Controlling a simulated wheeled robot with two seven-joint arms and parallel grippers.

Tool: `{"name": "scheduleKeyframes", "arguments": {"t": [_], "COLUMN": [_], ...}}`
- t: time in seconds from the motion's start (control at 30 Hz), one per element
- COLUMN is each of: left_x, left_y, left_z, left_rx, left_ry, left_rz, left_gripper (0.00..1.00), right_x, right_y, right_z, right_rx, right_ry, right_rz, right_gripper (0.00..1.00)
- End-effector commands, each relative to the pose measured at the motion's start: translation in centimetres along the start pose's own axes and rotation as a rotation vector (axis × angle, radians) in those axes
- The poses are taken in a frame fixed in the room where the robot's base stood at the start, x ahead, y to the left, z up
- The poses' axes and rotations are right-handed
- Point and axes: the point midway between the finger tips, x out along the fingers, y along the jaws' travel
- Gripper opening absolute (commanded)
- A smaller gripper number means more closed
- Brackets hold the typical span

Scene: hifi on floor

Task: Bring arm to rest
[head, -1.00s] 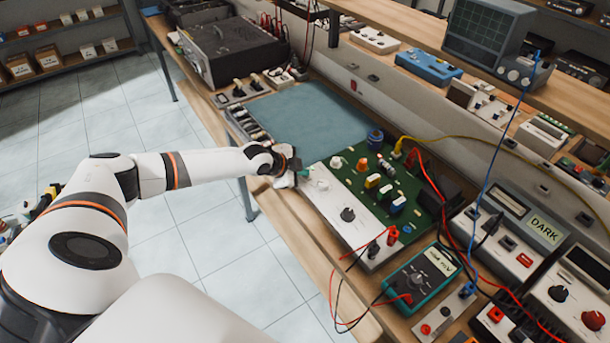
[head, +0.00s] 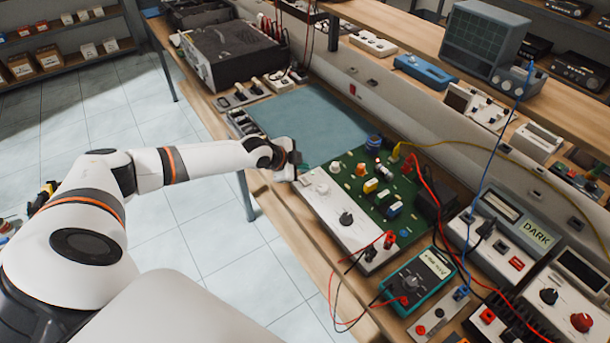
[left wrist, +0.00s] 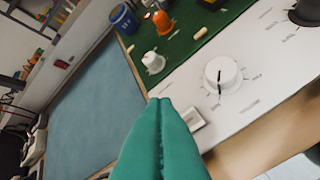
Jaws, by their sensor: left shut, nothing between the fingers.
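My left arm reaches in from the left in the head view. Its gripper (head: 294,172) is over the workbench, at the left end of a white control panel (head: 330,205) joined to a green circuit board (head: 374,192). In the left wrist view the teal fingers (left wrist: 163,103) are pressed together with nothing between them. Their tips point toward the panel's white knob (left wrist: 222,75) and a small pale switch (left wrist: 193,118); I cannot tell whether they touch the panel. My right gripper is in neither view.
A blue-grey mat (head: 312,122) lies clear behind the gripper. A teal multimeter (head: 418,282) with red and black leads sits nearer the front. The floor (head: 200,240) beside the bench is free.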

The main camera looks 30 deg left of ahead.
Motion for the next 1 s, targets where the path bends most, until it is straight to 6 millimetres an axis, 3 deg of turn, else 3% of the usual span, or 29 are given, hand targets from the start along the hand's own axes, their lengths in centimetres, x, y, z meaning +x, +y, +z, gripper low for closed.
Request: {"name": "scheduleKeyframes", "arguments": {"t": [0.2,0.77,0.87,0.97,1.0], "left_x": [-1.6,-1.4,-0.9,-0.1,0.1], "left_y": [1.2,0.9,-1.2,-5.8,-8.3], "left_z": [1.2,1.2,2.2,4.5,5.6], "left_rx": [0.0,0.0,0.002,-0.002,-0.006], "left_ry": [-0.001,-0.002,-0.009,-0.027,-0.034], "left_rz": [0.001,-0.004,-0.039,-0.114,-0.153], "left_gripper": [0.0,0.0,0.0,0.0,0.0], "right_x": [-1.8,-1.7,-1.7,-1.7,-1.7], "right_y": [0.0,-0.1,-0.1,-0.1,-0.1], "right_z": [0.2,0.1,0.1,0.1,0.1], "right_rx": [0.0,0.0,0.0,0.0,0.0], "right_ry": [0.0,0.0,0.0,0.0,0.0], "right_rz": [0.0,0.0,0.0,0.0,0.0], "right_gripper": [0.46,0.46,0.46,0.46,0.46]}}
